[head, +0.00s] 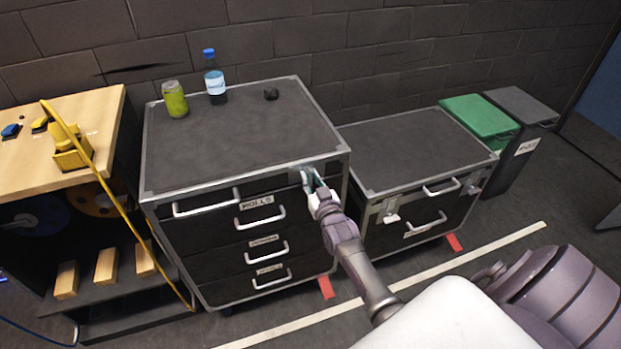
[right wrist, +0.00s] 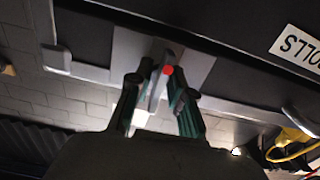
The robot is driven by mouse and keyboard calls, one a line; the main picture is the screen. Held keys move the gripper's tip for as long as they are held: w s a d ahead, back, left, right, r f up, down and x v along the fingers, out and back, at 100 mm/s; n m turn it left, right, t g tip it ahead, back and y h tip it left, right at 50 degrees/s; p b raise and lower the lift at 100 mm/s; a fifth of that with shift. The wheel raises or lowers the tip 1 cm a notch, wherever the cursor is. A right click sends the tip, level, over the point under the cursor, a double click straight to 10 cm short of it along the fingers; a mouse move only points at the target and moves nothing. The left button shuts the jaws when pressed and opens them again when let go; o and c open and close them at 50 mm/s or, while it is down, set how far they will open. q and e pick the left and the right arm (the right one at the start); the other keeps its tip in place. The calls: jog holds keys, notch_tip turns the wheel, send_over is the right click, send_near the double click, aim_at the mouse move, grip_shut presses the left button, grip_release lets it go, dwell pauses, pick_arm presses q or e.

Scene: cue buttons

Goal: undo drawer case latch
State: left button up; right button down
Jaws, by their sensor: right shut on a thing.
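The black drawer case (head: 235,140) with silver edging stands in the middle of the head view, with labelled drawers in its front. Its metal latch plate (head: 300,171) is at the front's upper right corner. My right gripper (head: 314,180) is at that corner, in front of the latch. In the right wrist view the two fingers of my right gripper (right wrist: 160,95) are shut on the grey latch (right wrist: 156,84), which stands out from its pale plate (right wrist: 198,66). A red dot shows beside it. The fingers hide part of the latch. My left gripper is out of view.
A green can (head: 174,99), a blue-capped bottle (head: 214,78) and a small dark lump (head: 270,94) stand on the case. A lower black case (head: 410,150) is close on the right. A wooden bench (head: 95,105) with a yellow tool (head: 68,148) is at the left.

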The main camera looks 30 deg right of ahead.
jog(key=shift+f, duration=0.1)
dwell(0.4)
jog(key=c, duration=1.3)
grip_release()
jog(key=shift+s, duration=0.15)
jog(key=v, duration=1.1)
jog(key=shift+s, duration=0.4)
